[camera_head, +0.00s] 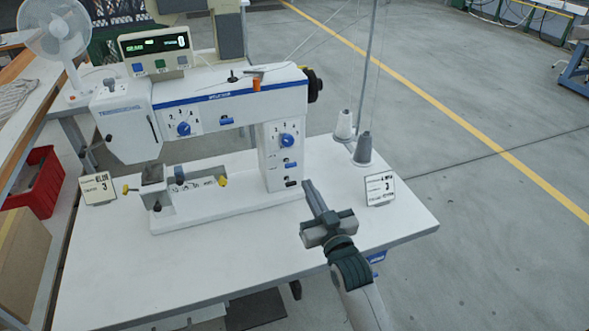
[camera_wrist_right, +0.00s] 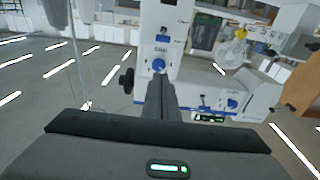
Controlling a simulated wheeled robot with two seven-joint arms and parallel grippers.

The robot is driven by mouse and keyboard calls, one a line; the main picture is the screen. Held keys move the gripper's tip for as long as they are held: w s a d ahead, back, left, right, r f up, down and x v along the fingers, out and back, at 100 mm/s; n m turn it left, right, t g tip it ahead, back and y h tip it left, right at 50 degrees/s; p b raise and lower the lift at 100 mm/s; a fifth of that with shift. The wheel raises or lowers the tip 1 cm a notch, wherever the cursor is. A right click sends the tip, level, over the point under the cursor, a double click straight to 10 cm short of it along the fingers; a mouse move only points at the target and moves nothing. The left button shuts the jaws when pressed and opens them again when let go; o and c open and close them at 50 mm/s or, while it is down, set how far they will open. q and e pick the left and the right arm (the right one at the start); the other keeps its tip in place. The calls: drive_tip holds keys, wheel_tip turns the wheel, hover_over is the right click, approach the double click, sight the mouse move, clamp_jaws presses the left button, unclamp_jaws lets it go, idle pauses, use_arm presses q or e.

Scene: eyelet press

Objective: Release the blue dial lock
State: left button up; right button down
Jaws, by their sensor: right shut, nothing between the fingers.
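The white eyelet press (camera_head: 230,108) stands on a white table. One blue dial (camera_head: 286,140) is on its right column, and another blue dial (camera_head: 184,128) is on the upper arm. A small blue lever-like part (camera_head: 291,165) sits below the column dial; I cannot tell which blue part is the lock. My right gripper (camera_head: 308,186) is shut and empty in front of the column's base, apart from the dials. In the right wrist view, my shut fingers (camera_wrist_right: 161,82) overlap the area just beside the column dial (camera_wrist_right: 158,65). My left gripper is not in view.
Thread cones (camera_head: 363,150) stand right of the press. A label card (camera_head: 380,189) stands near the table's right side, another card (camera_head: 97,188) at left. A display box (camera_head: 155,52) sits behind the press. The table's front (camera_head: 190,265) is clear.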

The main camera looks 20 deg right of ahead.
sight(288, 163)
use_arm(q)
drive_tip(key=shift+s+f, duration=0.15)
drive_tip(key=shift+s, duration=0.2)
use_arm(e)
drive_tip(key=shift+w+r, duration=0.2)
drive_tip(key=shift+r, duration=0.05)
drive_tip(key=shift+w, duration=0.1)
